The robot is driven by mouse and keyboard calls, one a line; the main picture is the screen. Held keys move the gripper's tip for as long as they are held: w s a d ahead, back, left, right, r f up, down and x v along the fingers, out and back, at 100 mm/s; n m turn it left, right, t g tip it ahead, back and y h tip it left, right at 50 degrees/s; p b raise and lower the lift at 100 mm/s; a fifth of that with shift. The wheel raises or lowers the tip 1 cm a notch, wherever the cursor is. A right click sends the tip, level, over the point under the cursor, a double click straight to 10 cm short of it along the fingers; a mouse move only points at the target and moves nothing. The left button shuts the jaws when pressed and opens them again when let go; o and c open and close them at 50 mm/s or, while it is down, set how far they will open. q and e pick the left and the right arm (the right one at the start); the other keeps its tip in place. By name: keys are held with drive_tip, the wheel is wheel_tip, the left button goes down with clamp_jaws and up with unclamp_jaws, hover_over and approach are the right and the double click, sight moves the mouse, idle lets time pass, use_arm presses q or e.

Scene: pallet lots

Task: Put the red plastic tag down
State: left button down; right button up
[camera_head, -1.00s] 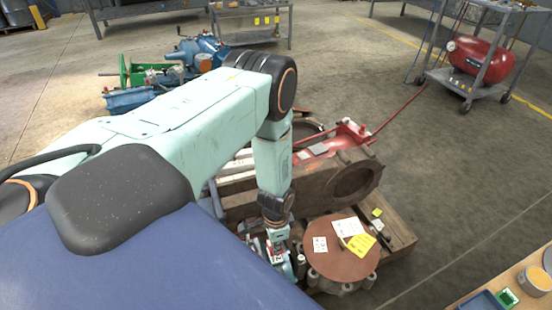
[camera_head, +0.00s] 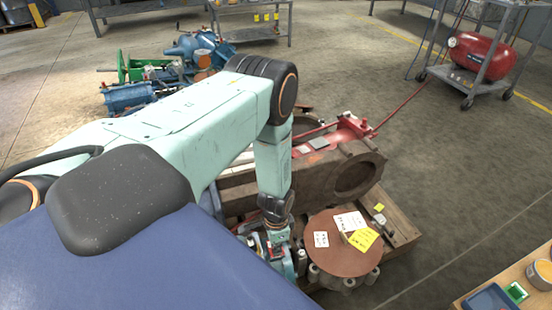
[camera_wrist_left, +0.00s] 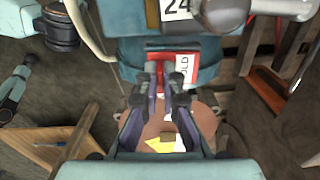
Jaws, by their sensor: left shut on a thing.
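My left gripper (camera_head: 278,243) reaches down just left of the round brown plate in the head view. In the left wrist view the gripper (camera_wrist_left: 165,78) is shut on the red plastic tag (camera_wrist_left: 186,62), which has a white panel with dark letters. The tag is in front of a blue-green body with a white "24" label (camera_wrist_left: 177,8); I cannot tell whether it touches that body. In the head view only a small bit of red shows at the fingers. My right gripper is not in view.
The brown round plate (camera_head: 330,262) carries white and yellow cards. A large rusty casting (camera_head: 320,183) lies on wooden timbers behind it. A red compressor (camera_head: 480,52) stands on a cart at the back right. A workbench edge (camera_head: 462,297) is at lower right. Open floor lies between.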

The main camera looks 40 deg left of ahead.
use_arm(q)
drive_tip(key=c, duration=1.5)
unclamp_jaws()
drive_tip(key=shift+f, duration=0.1)
wheel_tip(320, 180, up, 12)
drive_tip(key=p, duration=1.1)
drive_tip(key=s+d+r+n, duration=0.2)
drive_tip(key=s+d+r, duration=0.1)
drive_tip(key=s, duration=0.4)
drive_tip(key=s+d+r+n, duration=0.2)
drive_tip(key=s+d+r, duration=0.1)
drive_tip(key=s, duration=0.4)
drive_tip(key=s+d+r+n, duration=0.2)
drive_tip(key=s+d+r, duration=0.1)
drive_tip(key=s, duration=0.5)
drive_tip(key=shift+d+r+n, duration=0.25)
drive_tip(key=shift+d+n, duration=0.15)
drive_tip(key=shift+d, duration=0.45)
drive_tip(key=shift+r, duration=0.15)
